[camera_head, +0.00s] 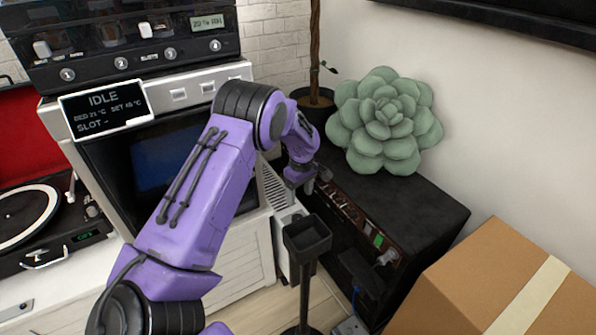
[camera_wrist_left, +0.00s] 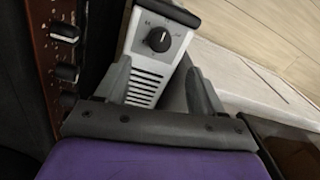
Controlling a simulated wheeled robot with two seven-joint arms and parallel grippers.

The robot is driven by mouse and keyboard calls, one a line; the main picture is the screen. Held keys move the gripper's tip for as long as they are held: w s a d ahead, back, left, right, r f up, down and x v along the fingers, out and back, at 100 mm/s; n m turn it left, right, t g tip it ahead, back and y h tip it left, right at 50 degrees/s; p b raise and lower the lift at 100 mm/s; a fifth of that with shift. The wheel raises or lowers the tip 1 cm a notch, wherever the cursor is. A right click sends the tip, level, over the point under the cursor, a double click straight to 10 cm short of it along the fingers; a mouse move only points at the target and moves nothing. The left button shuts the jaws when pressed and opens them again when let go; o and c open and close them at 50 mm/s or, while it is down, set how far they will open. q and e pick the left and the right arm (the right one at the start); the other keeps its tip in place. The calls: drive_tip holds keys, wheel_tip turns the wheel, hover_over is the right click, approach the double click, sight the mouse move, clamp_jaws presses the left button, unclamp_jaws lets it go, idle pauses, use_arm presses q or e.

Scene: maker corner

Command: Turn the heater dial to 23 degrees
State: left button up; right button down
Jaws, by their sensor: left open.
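The heater is a slim white unit with vent slots (camera_wrist_left: 146,85), seen in the left wrist view. A round black dial (camera_wrist_left: 159,39) with a pale pointer mark sits on its panel; the scale print is too small to read. In the head view the heater (camera_head: 279,196) is partly hidden behind my left arm, between the white cabinet and a black unit, and its dial cannot be made out. My left gripper (camera_wrist_left: 158,66) is open, its grey fingers on either side of the heater in the picture, apart from the dial. It also shows in the head view (camera_head: 308,187).
A black unit with knobs (camera_head: 420,215) stands right of the heater, with a green succulent (camera_head: 385,120) on top. A black square cup on a post (camera_head: 307,238) stands in front. A cardboard box (camera_head: 480,285) is at lower right. A turntable (camera_head: 25,215) is at left.

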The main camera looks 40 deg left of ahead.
sight(298, 218)
use_arm(q)
drive_tip(key=f+b, duration=0.1)
drive_tip(key=f, duration=0.2)
drive_tip(key=f+b, duration=0.1)
drive_tip(key=f, duration=0.6)
drive_tip(key=shift+s+f+b, duration=0.2)
drive_tip(key=shift+s+b, duration=0.1)
drive_tip(key=shift+b, duration=0.1)
drive_tip(key=c, duration=1.1)
